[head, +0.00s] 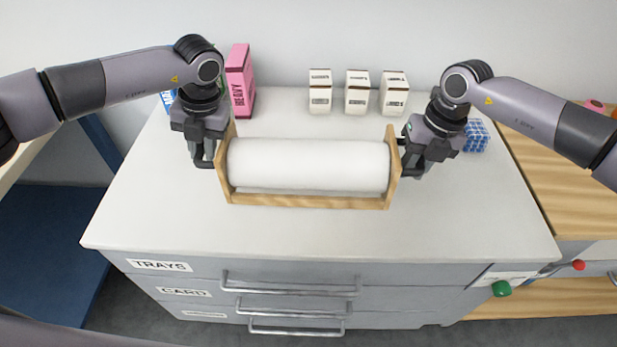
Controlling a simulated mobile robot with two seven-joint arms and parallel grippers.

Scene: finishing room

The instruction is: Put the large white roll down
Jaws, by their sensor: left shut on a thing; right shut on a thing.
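The large white roll (308,165) lies level in a wooden holder (306,202) with an upright board at each end. The holder is over the middle of the white counter top (320,234); I cannot tell whether it touches the counter. My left gripper (205,162) is shut on the holder's left end board. My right gripper (411,171) is shut on the holder's right end board. The fingertips are partly hidden against the boards.
Behind the roll stand a pink box (240,82) and three small white cartons (357,93). A blue patterned cube (476,136) sits behind my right gripper. The counter's front strip is clear. Drawers with metal handles (290,288) are below. A wooden surface (560,185) adjoins at right.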

